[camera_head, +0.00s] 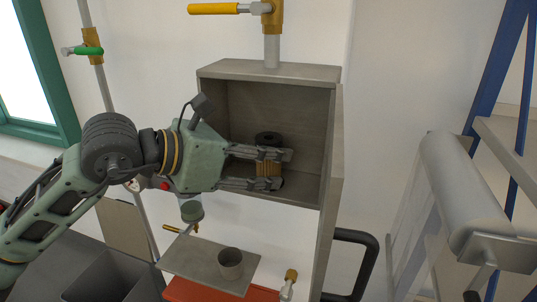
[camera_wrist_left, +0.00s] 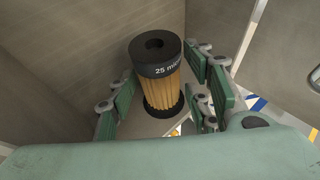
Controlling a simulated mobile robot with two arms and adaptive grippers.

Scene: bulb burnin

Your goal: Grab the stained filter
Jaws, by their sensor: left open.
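The stained filter (camera_head: 268,160) stands upright inside an open grey box (camera_head: 269,71). It has a black cap and a brown pleated body. In the left wrist view the filter (camera_wrist_left: 160,85) shows its black top with a hole, partly readable lettering "25 mi" and a black base. My left gripper (camera_head: 270,170) reaches into the box from the left with its fingers open. Its fingers (camera_wrist_left: 160,97) stand on either side of the filter, and I cannot tell whether either one touches it. My right gripper is not in view.
A pipe with a yellow-handled valve (camera_head: 213,9) rises above the box.

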